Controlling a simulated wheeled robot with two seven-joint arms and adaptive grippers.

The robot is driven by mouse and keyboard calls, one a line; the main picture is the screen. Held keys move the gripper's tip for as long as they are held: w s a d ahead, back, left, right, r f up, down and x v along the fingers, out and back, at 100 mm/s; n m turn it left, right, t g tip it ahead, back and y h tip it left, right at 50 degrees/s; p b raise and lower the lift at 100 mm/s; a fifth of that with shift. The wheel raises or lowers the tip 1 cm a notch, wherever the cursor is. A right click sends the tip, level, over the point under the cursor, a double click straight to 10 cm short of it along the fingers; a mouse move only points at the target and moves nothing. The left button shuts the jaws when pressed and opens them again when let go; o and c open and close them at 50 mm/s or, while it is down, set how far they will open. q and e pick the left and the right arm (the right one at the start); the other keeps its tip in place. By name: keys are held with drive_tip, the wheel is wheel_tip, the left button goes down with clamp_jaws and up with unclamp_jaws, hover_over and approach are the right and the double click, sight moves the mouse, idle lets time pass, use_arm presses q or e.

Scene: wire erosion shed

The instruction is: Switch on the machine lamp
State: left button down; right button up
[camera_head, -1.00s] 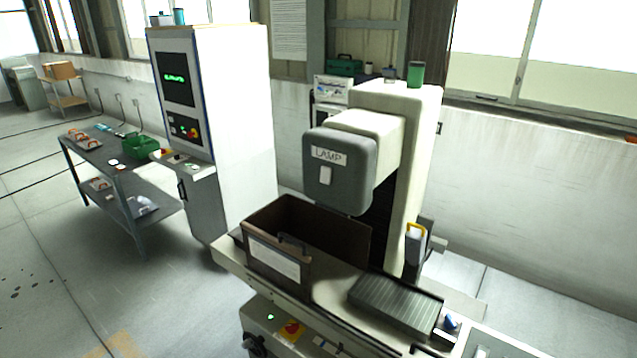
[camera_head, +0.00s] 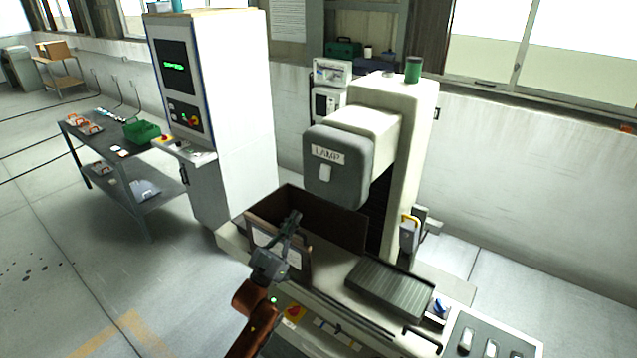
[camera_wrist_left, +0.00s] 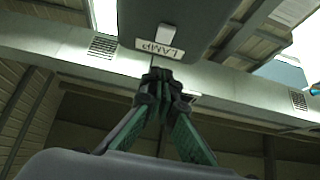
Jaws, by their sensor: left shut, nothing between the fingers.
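The grey machine head (camera_head: 338,165) carries a white label reading LAMP (camera_head: 327,154) and a small white rocker switch (camera_head: 324,173) below it. My left gripper (camera_head: 294,218) is shut and empty. It points upward in front of the brown open box, below and left of the switch in the head view, and apart from it. In the left wrist view the shut fingertips (camera_wrist_left: 158,76) point toward the label (camera_wrist_left: 160,48) and the switch (camera_wrist_left: 166,33), which appear upside down on the grey head (camera_wrist_left: 185,15). My right gripper is in neither view.
The brown box (camera_head: 352,228) stands on the machine bed under the head. A grooved grey block (camera_head: 388,288) lies to its right. A tall white control cabinet (camera_head: 240,120) stands to the left. A side table (camera_head: 110,150) holds a green bin (camera_head: 142,132).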

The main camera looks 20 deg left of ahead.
use_arm(q)
drive_tip(key=shift+r, duration=0.15)
drive_tip(key=p, duration=0.4)
approach(325, 174)
wheel_tip(325, 174, up, 4)
drive_tip(key=w, duration=0.1)
drive_tip(key=w+d, duration=0.1)
drive_tip(key=w, duration=0.1)
drive_tip(key=shift+w+d+p, duration=0.1)
drive_tip(key=shift+w+p, duration=0.05)
drive_tip(key=shift+p, duration=0.15)
drive_tip(key=shift+w+d+f, duration=0.2)
drive_tip(key=shift+w+f, duration=0.1)
drive_tip(key=shift+w, duration=0.25)
